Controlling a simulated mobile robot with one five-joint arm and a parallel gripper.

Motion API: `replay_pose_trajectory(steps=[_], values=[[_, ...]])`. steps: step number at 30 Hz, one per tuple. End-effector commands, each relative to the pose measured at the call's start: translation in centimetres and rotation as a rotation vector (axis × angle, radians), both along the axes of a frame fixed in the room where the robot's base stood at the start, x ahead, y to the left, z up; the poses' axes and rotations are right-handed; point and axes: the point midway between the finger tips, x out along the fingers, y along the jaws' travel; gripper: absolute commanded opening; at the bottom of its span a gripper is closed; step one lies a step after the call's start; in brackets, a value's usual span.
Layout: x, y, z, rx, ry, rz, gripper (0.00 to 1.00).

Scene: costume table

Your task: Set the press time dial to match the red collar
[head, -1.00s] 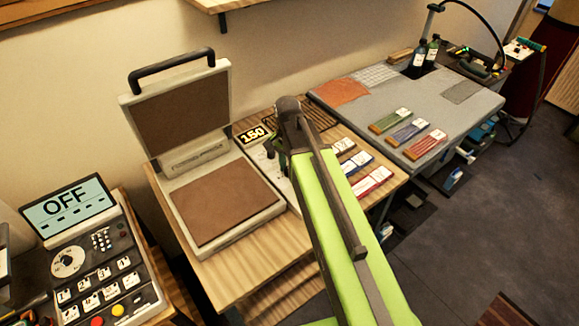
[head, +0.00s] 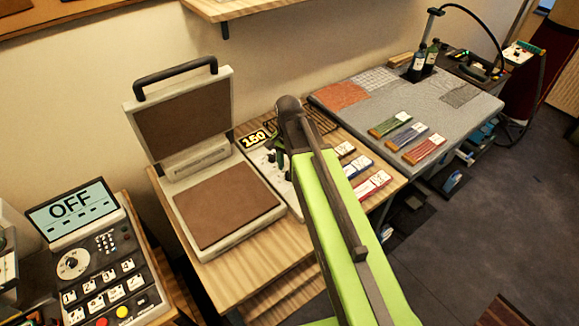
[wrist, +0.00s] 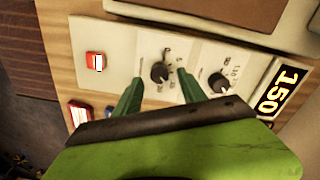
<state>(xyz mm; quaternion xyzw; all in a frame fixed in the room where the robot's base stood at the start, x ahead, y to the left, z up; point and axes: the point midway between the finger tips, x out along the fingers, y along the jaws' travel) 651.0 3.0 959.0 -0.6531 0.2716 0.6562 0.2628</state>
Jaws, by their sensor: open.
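My gripper (wrist: 161,88) is open and empty, with its green fingers on either side of a black dial (wrist: 160,72) on a pale panel. The fingers appear apart from the dial; I cannot tell how far above the panel they are. A second black dial (wrist: 219,82) sits to the right, beside a display reading 150 (wrist: 281,92). The dials' small markings are not legible. In the head view my gripper (head: 272,152) is over the panel by the press and partly hidden by my arm. A red strip, apparently the red collar (head: 424,150), lies on the grey table with a white tag.
The open press (head: 226,204) stands left of the panel. A red switch (wrist: 95,61) is on the panel's left. Red and blue cards (head: 371,184) lie on the wooden table. Green and blue strips (head: 390,123) lie near the red one. A keypad console reading OFF (head: 75,210) is far left.

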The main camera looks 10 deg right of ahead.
Motion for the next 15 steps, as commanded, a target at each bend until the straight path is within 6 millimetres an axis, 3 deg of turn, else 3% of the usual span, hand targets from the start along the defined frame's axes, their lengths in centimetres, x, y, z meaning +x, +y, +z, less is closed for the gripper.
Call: replay_pose_trajectory(steps=[1, 15], values=[[0.0, 0.0, 1.9, 0.000, 0.000, 0.000, 0.49], [0.2, 0.1, 12.6, 0.000, -0.001, 0.000, 0.49]])
